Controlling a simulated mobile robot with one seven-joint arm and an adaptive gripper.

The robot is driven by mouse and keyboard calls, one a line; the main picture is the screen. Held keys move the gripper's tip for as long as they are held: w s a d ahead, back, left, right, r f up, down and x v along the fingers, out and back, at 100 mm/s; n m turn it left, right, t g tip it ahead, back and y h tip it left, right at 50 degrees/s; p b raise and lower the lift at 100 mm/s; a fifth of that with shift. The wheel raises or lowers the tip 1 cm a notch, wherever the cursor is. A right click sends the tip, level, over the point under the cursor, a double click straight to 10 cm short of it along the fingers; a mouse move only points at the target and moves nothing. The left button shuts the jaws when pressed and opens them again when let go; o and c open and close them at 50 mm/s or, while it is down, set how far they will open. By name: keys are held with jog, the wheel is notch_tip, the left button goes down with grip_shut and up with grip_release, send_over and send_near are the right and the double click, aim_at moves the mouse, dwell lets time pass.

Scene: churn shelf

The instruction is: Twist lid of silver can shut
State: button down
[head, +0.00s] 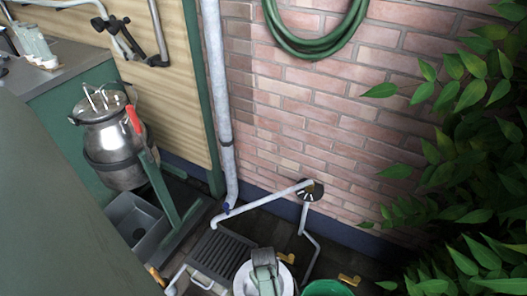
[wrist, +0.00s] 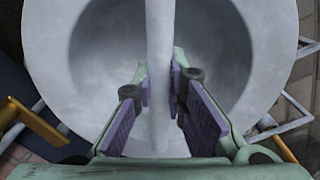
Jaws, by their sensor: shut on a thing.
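A round pale silver-grey lid (wrist: 275,20) with a raised bar handle (wrist: 160,25) across its dished top fills much of the wrist view. My gripper (wrist: 160,88) is shut on this bar, one purple-padded finger on each side.
A green bucket (head: 327,289) is just right of the lid. A drain grate (head: 217,256) and white pipes (head: 265,200) lie behind it. A grey basin (head: 142,222) is under the churn. Leafy branches (head: 465,190) crowd the right. A brick wall (head: 320,110) closes the back.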

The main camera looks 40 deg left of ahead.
jog(key=c, duration=1.5)
grip_release()
jog(key=shift+c, duration=0.2)
notch_tip(320, 180, up, 12)
jog(key=shift+r, duration=0.1)
